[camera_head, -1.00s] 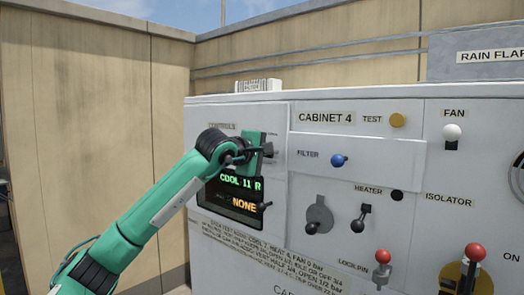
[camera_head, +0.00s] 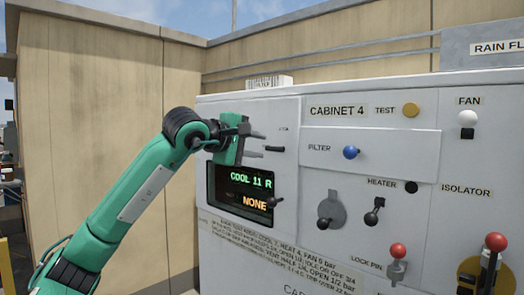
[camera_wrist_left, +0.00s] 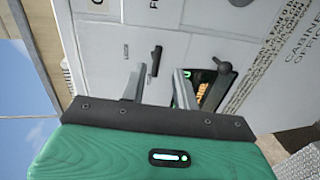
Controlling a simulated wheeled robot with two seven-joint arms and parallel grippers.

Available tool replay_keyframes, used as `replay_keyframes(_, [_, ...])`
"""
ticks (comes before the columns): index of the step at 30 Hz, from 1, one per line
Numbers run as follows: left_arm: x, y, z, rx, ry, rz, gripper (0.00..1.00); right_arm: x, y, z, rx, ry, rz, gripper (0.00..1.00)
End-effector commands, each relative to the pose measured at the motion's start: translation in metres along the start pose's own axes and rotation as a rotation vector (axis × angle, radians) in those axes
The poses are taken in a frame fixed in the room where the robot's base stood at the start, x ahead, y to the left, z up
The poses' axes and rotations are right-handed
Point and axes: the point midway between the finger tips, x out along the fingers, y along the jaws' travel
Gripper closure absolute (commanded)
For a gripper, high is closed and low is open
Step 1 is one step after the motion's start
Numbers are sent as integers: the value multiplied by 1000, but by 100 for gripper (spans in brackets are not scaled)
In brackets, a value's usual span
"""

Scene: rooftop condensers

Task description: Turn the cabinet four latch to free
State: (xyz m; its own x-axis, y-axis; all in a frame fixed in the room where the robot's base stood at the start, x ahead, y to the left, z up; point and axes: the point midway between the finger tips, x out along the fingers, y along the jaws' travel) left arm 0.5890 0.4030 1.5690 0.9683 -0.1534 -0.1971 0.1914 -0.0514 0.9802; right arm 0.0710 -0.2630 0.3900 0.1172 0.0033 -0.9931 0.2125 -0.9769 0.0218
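Cabinet 4 (camera_head: 345,250) is a pale grey metal box with labelled controls. A small black bar handle (camera_head: 275,149), which looks like the latch, lies roughly horizontal on its upper left panel, under a tiny label I cannot read. It also shows in the left wrist view (camera_wrist_left: 154,61), beyond the fingertips. My left gripper (camera_head: 257,145) is open and empty just left of the handle. Its two grey fingers (camera_wrist_left: 158,82) stand apart, with no contact visible. My right gripper is not in view.
Below the gripper are a lit display (camera_head: 240,190) reading COOL 11 R and NONE, and a black knob (camera_head: 274,203). A blue filter knob (camera_head: 351,152), heater lever (camera_head: 374,211) and red lock pin (camera_head: 397,251) stick out further right. A tan wall (camera_head: 110,130) stands behind.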

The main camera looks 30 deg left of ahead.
Motion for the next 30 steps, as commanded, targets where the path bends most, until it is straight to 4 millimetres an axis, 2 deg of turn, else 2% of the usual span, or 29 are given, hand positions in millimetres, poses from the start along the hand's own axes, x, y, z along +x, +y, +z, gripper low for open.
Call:
replay_keyframes(3, [-18,-2,0,1,1,2,70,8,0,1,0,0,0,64])
replay_keyframes(9, [-32,-1,1,2,1,-1,70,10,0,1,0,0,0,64])
replay_keyframes(26, [-32,-1,1,1,-2,-1,70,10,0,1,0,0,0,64])
replay_keyframes(29, [-25,-6,12,-12,-40,-3,70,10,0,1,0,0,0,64])
replay_keyframes(30, [-18,-10,22,-24,-76,-2,70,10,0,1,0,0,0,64])
